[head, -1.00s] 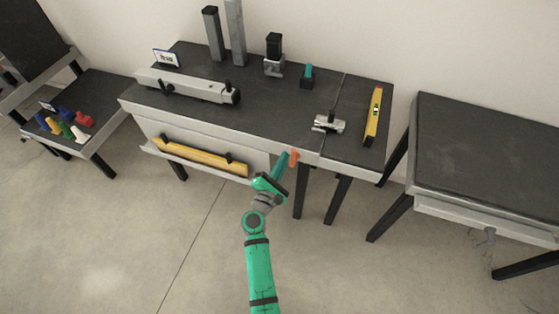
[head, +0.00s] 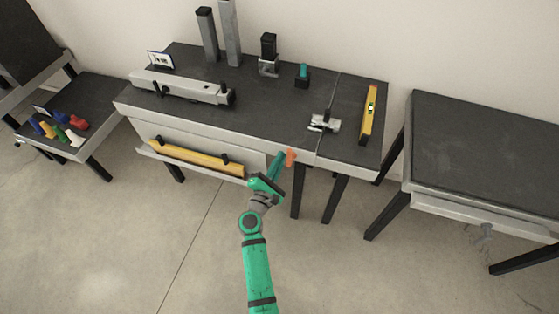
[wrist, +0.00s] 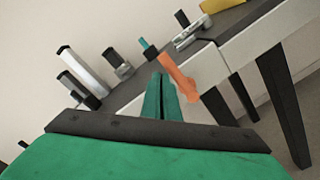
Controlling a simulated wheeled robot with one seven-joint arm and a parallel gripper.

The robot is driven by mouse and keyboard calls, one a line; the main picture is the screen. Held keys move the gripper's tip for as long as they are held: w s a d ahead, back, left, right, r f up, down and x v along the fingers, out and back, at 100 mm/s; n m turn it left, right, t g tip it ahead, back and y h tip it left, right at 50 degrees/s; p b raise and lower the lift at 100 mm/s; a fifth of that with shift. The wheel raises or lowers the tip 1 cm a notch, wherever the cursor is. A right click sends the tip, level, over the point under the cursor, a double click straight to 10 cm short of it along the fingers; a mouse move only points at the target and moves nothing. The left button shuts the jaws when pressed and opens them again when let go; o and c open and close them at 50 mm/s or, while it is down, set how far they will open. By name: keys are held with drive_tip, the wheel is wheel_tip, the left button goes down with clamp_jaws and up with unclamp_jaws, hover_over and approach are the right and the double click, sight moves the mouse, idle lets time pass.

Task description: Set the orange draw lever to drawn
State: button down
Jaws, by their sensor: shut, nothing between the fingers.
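The orange draw lever (head: 291,158) is at the front edge of the middle workbench, below the bench top. In the wrist view the lever (wrist: 180,78) slants down to the right, just right of the fingertips. My gripper (head: 280,157) is shut and empty, at the left side of the lever. In the wrist view its green fingers (wrist: 161,84) are together, with the upper tips close to the lever. I cannot tell whether they touch it.
The middle workbench (head: 270,110) carries a metal clamp (head: 324,122), a yellow level (head: 370,115) and a grey rail (head: 180,86). A yellow bar (head: 195,157) lies on a front shelf. Another table (head: 480,150) stands at right, beyond a gap. Floor in front is clear.

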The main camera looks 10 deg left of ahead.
drive_tip(key=s+a, duration=0.5)
drive_tip(key=s, duration=0.5)
drive_tip(key=shift+s, duration=0.25)
drive_tip(key=s+d+r+m+g, duration=0.1)
drive_tip(key=s+d+r+m, duration=0.1)
drive_tip(key=s+d+m, duration=0.4)
drive_tip(key=s+d+r+m+g+y, duration=0.1)
drive_tip(key=s+d+r+m, duration=0.2)
drive_tip(key=s+d+m, duration=0.3)
drive_tip(key=s+d+r+m+y, duration=0.1)
drive_tip(key=s+d+m, duration=0.5)
drive_tip(key=s+m, duration=0.7)
drive_tip(key=shift+s+r+g, duration=0.4)
drive_tip(key=shift+s+r, duration=0.35)
drive_tip(key=shift+s, duration=3.6)
